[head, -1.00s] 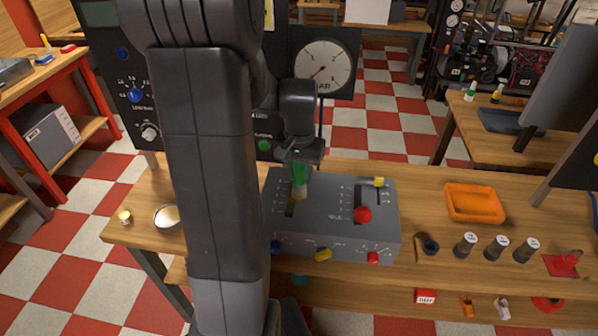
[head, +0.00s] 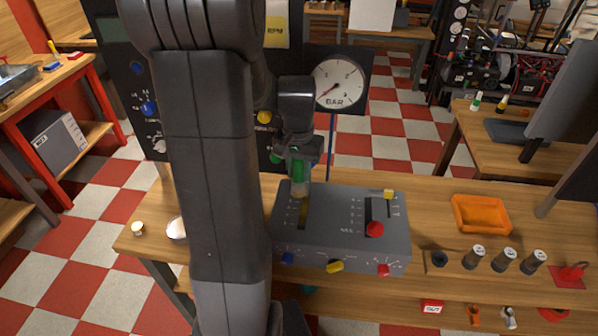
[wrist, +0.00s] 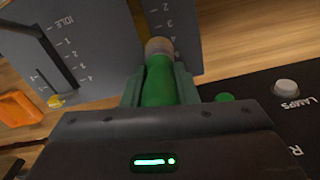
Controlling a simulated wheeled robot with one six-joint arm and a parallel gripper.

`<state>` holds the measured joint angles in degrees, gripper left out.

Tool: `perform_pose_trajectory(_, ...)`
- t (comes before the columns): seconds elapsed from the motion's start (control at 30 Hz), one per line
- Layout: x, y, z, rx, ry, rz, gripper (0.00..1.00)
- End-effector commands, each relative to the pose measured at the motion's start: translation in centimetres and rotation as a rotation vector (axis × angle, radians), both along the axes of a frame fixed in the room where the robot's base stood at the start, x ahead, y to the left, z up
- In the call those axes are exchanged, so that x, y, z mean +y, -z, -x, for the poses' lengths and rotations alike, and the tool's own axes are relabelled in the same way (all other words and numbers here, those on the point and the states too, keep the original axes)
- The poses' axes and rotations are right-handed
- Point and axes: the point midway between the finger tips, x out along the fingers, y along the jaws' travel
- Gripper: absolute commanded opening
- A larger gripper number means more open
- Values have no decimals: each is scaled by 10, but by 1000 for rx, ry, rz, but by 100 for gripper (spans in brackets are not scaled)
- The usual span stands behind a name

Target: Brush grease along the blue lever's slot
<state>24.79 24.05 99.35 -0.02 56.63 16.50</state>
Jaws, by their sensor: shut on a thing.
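My gripper (head: 299,163) is shut on a brush with a green handle (wrist: 160,80). Its pale tip (wrist: 159,46) points down at the far end of the left slot (head: 304,214) in the grey lever box (head: 338,232). The slot shows a brownish-yellow strip along it, with a number scale beside it. In the wrist view the tip covers part of this slot; I cannot tell whether it touches the slot floor.
Blue, yellow and red knobs line the box front. A dark panel with a pressure gauge (head: 338,84) stands close behind. An orange tray (head: 481,214) lies right.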

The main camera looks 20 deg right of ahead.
Motion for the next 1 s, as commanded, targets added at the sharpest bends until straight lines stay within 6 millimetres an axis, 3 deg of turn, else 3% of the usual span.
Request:
perform_pose_trajectory(0.4,2,-40,-2,0,-5,0,4)
perform_pose_trajectory(1.0,2,-42,-2,0,-6,0,4)
